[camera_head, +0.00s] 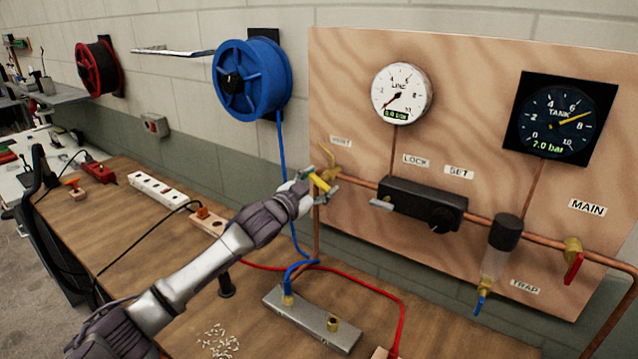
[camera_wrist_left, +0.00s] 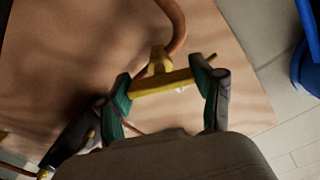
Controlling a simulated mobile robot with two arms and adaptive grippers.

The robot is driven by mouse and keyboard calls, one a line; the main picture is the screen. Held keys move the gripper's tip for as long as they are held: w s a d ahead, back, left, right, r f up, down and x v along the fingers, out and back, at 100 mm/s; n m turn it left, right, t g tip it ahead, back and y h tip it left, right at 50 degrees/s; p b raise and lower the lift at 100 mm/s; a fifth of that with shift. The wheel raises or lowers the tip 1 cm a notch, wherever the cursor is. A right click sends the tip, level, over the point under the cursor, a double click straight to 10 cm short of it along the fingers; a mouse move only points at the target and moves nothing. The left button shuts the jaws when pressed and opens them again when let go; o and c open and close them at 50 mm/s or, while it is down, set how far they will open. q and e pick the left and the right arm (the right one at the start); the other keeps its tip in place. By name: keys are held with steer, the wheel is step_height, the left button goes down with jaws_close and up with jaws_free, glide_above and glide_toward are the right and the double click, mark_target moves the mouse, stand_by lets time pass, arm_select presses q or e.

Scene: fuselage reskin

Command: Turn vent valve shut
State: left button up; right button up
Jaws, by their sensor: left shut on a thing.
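The vent valve has a yellow handle (camera_head: 319,182) at the left edge of the plywood board, below a small label that reads as VENT (camera_head: 340,142). My left gripper (camera_head: 322,183) reaches it from the lower left and is shut on the handle. In the left wrist view the yellow handle (camera_wrist_left: 165,83) lies crosswise between the two green-padded fingers of the gripper (camera_wrist_left: 164,88), its end sticking out past the right finger. The brass valve body (camera_wrist_left: 160,60) and copper pipe show just behind it. My right gripper is not in view.
On the board are the LINE gauge (camera_head: 401,93) near zero, the TANK gauge (camera_head: 553,117) at 7.0 bar, a black regulator (camera_head: 422,203), a trap (camera_head: 497,260) and a red MAIN handle (camera_head: 573,268). A metal manifold (camera_head: 312,318) and hoses lie on the bench below.

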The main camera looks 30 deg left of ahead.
arm_select(q)
steer(key=shift+m, duration=0.3)
steer(key=m+p, duration=0.1)
steer(key=m, duration=0.4)
steer(key=shift+m, duration=0.4)
steer(key=m+p, duration=0.1)
steer(key=m, duration=0.5)
steer(key=shift+p, duration=0.35)
steer(key=o, duration=1.2)
steer(key=shift+c, duration=0.2)
